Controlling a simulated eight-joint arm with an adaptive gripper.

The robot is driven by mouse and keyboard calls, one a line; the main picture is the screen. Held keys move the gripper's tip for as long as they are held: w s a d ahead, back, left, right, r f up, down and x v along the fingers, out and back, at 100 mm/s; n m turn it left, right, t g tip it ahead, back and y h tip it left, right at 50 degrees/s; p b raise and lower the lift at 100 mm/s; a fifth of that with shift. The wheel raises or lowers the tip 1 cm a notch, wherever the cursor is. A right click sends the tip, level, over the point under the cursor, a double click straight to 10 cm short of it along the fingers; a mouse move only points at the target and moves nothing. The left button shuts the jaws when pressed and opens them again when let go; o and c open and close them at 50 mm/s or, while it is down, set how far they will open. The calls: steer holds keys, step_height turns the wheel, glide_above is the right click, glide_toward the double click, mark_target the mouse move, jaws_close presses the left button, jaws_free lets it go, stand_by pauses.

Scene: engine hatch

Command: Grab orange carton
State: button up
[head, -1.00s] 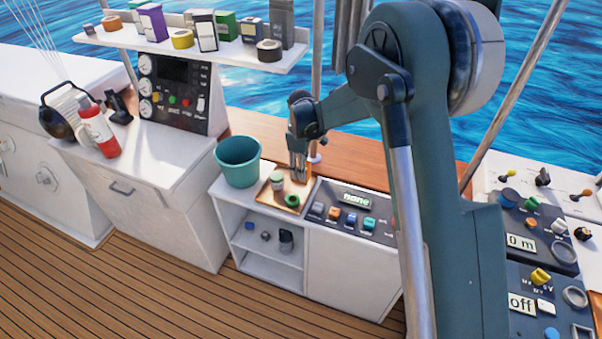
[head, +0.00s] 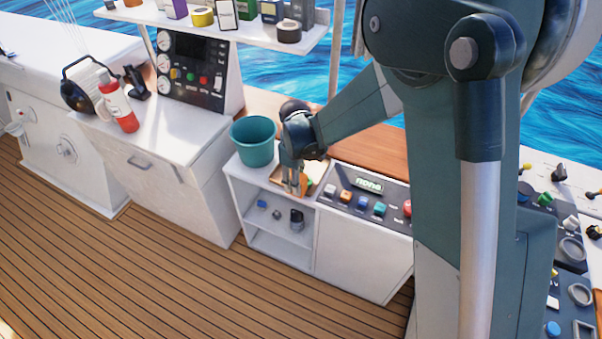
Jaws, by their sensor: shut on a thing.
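My gripper (head: 293,188) points down over the front left part of a copper-coloured tray (head: 318,170) on the white cabinet top. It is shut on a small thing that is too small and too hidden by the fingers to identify. I cannot pick out an orange carton for certain. A patch of orange shows just right of the fingers, but I cannot tell it from the tray. My gripper and wrist cover most of the tray and what lies on it.
A teal bucket (head: 253,143) stands close to the left of my gripper. A button panel (head: 369,190) lies to the right. Below is an open shelf (head: 270,238) with small items. An upper shelf (head: 262,38) holds boxes and tape rolls. A red extinguisher (head: 118,106) stands at left.

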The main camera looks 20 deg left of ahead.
steer(key=shift+s, duration=0.55)
